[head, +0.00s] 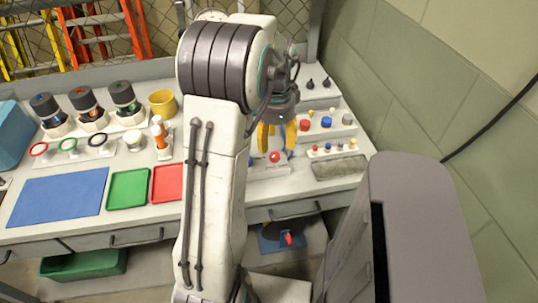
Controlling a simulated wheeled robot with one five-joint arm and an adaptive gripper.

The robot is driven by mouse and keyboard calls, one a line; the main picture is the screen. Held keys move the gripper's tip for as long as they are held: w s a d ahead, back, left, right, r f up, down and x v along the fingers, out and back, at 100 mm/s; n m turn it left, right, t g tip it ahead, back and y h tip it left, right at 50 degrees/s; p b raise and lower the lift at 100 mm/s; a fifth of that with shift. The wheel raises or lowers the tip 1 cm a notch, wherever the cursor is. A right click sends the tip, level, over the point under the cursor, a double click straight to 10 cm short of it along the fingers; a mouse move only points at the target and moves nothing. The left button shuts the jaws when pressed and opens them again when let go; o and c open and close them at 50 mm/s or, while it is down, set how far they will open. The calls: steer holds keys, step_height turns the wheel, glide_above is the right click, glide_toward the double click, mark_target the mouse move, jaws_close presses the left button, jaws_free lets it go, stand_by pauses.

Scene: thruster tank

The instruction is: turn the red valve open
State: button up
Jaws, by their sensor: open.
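My gripper (277,148) hangs over the bench with its yellow fingers apart and pointing down; nothing shows held between them. A small round red knob (275,157) on a pale block lies just below and between the fingertips in the picture; I cannot tell whether they touch it. A red handle-like piece (287,238) shows below the bench on a dark blue base, well below the gripper in the picture. I cannot tell for sure which red part is the valve. My arm hides part of the bench behind it.
On the workbench stand a blue mat (58,197), a green tray (128,189), a red tray (167,183), a yellow cup (162,103) and several dark-capped canisters. Racks of small coloured knobs (327,122) stand right of the gripper. A tiled wall (430,90) bounds the right.

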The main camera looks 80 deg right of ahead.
mark_target(275, 154)
steer(key=shift+f, duration=2.85)
steer(key=shift+o, duration=0.2)
jaws_close()
